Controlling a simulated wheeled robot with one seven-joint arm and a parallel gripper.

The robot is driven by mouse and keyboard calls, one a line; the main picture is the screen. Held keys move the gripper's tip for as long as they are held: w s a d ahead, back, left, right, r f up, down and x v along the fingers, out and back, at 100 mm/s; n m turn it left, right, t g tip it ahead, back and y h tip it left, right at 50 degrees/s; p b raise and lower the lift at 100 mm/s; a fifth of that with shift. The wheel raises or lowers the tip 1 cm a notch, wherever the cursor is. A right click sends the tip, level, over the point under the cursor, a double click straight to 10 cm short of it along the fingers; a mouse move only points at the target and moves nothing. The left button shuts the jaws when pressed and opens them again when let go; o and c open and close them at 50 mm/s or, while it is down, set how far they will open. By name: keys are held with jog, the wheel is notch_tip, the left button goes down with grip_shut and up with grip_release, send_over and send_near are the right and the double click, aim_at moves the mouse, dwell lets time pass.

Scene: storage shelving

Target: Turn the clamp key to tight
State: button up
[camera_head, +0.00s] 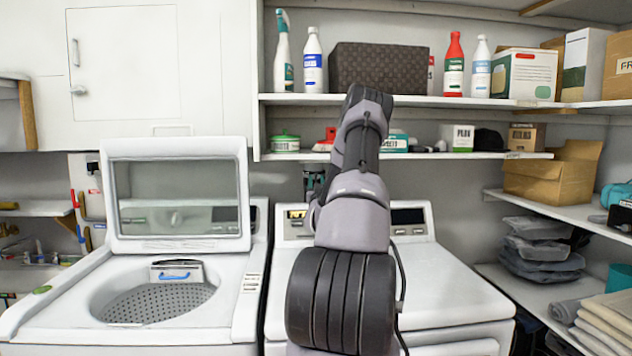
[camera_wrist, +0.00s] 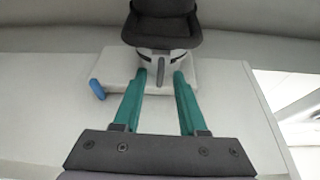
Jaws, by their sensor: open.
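In the wrist view my gripper (camera_wrist: 160,76) is open, its two teal fingers apart and nothing visibly gripped. Its fingertips are at the near face of a dark rounded part (camera_wrist: 162,30) with a pale base (camera_wrist: 158,56); I cannot tell whether they touch it. A small blue piece (camera_wrist: 97,89) sticks out left of the fingers, at the edge of a white block (camera_wrist: 117,84). I cannot tell for certain which part is the clamp key, or how far it is turned. In the head view my arm hides most of the gripper.
An open-lidded washer (camera_head: 174,240) stands left, a white machine (camera_head: 450,290) stands behind my arm. Shelves above carry bottles, a dark patterned box (camera_head: 378,69) and cartons. A cardboard box (camera_head: 556,172) and folded cloths (camera_head: 606,320) lie on right shelves. Clear room shows on the white machine's top.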

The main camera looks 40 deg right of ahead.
jog(key=shift+w+d+r, duration=0.15)
jog(key=shift+w+d, duration=0.05)
jog(key=shift+w, duration=0.05)
grip_shut()
